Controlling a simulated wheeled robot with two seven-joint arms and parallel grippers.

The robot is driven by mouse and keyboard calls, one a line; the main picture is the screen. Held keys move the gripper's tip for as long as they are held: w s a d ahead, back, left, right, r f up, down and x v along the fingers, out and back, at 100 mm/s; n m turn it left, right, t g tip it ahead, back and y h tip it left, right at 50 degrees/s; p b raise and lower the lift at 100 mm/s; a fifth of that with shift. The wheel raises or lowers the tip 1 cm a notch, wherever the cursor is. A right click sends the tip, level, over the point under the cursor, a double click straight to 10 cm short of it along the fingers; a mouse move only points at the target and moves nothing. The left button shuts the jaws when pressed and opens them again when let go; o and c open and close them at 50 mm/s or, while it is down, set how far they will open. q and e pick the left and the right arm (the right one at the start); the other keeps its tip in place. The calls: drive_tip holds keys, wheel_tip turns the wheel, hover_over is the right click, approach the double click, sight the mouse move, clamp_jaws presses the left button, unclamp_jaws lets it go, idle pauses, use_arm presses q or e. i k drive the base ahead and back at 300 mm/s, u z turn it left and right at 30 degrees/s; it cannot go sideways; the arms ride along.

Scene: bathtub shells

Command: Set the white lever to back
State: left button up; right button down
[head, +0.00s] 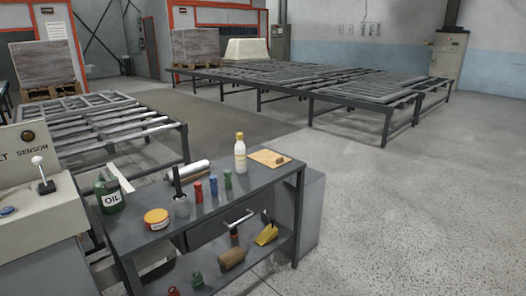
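A white lever (39,163) with a pale knob on a thin metal stem stands on the sloped beige control panel (35,222) at the left edge of the head view. The stem rises from a small dark base and looks close to upright, with a slight lean to the left. I cannot tell its exact setting. Neither of my grippers shows in the head view.
A blue button (7,211) sits left of the lever on the panel. A grey workbench (215,215) stands right of it, holding an oil can (110,195), a yellow-capped bottle (240,155) and small coloured items. Roller tables (320,80) stand behind. Floor at right is clear.

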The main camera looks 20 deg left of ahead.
sight(37, 160)
drive_tip(key=u, duration=1.25)
drive_tip(key=i, duration=1.2)
drive_tip(key=u, duration=1)
